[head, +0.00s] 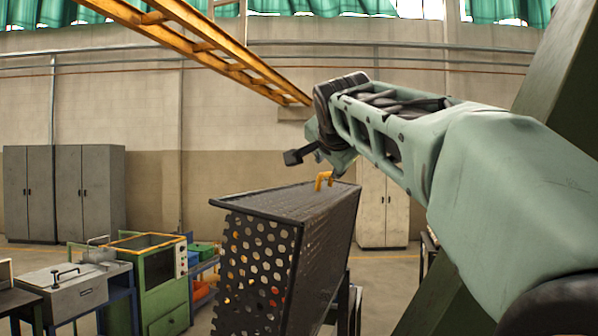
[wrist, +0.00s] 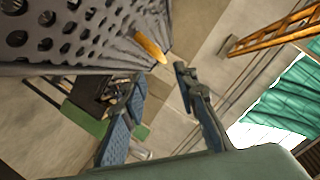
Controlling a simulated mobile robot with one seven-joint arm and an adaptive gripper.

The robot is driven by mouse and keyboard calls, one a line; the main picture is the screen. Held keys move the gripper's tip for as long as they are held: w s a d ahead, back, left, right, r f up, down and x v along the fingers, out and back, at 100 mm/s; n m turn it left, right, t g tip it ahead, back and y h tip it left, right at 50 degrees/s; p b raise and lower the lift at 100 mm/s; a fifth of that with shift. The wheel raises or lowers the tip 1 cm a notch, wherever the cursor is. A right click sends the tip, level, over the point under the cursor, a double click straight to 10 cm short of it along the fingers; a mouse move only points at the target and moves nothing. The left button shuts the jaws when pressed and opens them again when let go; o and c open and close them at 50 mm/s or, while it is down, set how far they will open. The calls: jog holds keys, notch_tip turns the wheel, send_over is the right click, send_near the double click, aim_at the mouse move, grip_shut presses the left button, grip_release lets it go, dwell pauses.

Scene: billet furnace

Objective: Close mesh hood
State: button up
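The mesh hood (head: 262,262) is a dark perforated metal cover in the middle of the head view, standing raised and tilted. Its yellow handle (head: 323,180) sticks up at the hood's upper edge. In the wrist view the hood (wrist: 60,38) fills the upper left, and the handle (wrist: 150,48) lies just beyond the fingertips. My gripper (wrist: 159,75) is open, with nothing between its two fingers. In the head view my gripper (head: 303,156) hangs just above and left of the handle, apparently apart from it. The hood's lower part and hinge are hidden.
A green machine (head: 160,285) and a grey box (head: 78,290) on a blue stand are at the lower left. Grey lockers (head: 62,195) and a pale cabinet (head: 383,210) stand by the wall. A yellow beam (head: 215,45) runs overhead. A dark green post (head: 560,85) is at the right.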

aim_at(325, 175)
jog(key=p+x, duration=0.3)
jog(key=x, duration=0.7)
jog(key=shift+w, duration=0.25)
grip_shut()
